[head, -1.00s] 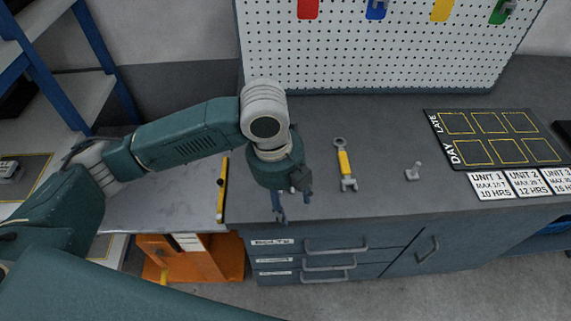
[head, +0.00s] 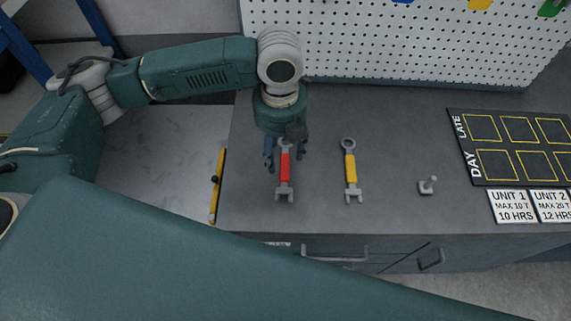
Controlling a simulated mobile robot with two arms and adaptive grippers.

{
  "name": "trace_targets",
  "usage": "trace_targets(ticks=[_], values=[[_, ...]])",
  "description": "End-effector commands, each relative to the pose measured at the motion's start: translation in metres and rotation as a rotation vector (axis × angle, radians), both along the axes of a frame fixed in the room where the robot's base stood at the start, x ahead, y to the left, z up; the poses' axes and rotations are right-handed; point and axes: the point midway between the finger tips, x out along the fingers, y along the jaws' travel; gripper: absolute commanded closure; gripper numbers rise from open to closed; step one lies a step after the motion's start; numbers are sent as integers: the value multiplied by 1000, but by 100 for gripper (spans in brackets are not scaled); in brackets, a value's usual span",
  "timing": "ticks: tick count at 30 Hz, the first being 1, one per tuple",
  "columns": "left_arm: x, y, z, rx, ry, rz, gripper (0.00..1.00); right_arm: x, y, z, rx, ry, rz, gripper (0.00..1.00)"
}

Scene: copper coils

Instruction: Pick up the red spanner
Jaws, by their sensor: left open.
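The red spanner (head: 284,172) lies on the dark grey worktop, its open jaw end toward the front edge and its ring end toward the pegboard. My left gripper (head: 284,164) is open and points down at it. One finger shows to the left of the spanner and the other to its right near the ring end. I cannot tell how high the fingertips are above the worktop. Nothing shows held in the gripper. My right gripper is not in view.
A yellow spanner (head: 350,170) lies just right of the red one. A small grey metal piece (head: 427,186) stands further right, before the black DAY/LATE board (head: 505,147). A yellow bar (head: 217,186) lies left. The pegboard (head: 390,45) rises behind.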

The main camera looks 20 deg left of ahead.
Motion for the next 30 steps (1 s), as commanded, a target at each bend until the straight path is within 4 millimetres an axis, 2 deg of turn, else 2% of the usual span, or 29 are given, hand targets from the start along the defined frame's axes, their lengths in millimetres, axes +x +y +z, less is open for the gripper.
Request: trace_targets(ticks=[2, 5, 8, 16, 24, 30], values=[[0, 0, -7, 0, 0, 1, 47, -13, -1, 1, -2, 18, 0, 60], [0, 0, -13, 0, 0, 1, 47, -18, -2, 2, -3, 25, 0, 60], [0, 0, -23, 2, 2, 2, 47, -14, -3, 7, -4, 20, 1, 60], [0, 0, -60, 0, 0, 0, 47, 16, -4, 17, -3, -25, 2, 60], [1, 0, -64, 0, -2, 0, 47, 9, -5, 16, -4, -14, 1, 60], [1, 0, -64, 0, -2, 0, 87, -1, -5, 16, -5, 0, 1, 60]])
